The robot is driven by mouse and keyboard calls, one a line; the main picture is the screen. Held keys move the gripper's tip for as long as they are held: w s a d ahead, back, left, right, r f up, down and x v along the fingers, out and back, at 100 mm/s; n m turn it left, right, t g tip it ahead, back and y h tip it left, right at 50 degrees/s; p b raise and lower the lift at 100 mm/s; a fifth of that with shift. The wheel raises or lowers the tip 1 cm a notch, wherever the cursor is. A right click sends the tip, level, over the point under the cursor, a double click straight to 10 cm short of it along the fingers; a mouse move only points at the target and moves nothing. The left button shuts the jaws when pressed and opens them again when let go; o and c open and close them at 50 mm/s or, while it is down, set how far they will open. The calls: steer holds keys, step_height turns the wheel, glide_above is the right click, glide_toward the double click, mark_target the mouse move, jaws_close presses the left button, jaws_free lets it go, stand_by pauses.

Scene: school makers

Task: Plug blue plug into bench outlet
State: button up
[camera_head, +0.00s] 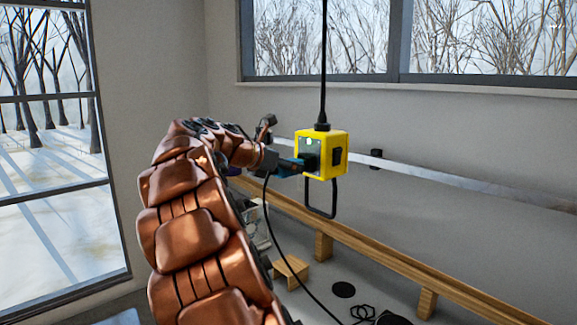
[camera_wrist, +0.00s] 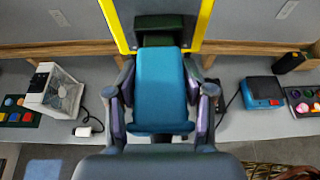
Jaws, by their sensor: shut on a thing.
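A blue plug (camera_wrist: 160,88) sits between the two fingers of my gripper (camera_wrist: 159,82) in the wrist view, and the fingers are shut on its sides. In the head view the plug (camera_head: 289,169) is a small blue patch, partly hidden by my gripper (camera_head: 283,165). A yellow outlet box (camera_head: 334,141) hangs from a black cable. The plug's front end is at a dark socket on the box's left face. In the wrist view the yellow box (camera_wrist: 204,22) frames that dark socket (camera_wrist: 165,24) beyond the plug. How deep the plug sits is hidden.
A wooden-edged bench (camera_head: 380,252) runs along the wall below the box. A white machine (camera_wrist: 55,90) stands left and a blue device (camera_wrist: 262,92) right in the wrist view. A black cord (camera_head: 280,250) hangs below my gripper. A black loop (camera_head: 321,211) hangs under the box.

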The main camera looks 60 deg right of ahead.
steer(key=shift+s+d+p, duration=0.1)
steer(key=shift+d+p, duration=0.25)
steer(key=shift+d, duration=0.15)
steer(key=o, duration=1.4)
steer(key=shift+a, duration=0.15)
steer(key=v, duration=1.1)
steer(key=shift+a+r, duration=0.2)
steer(key=shift+a, duration=0.15)
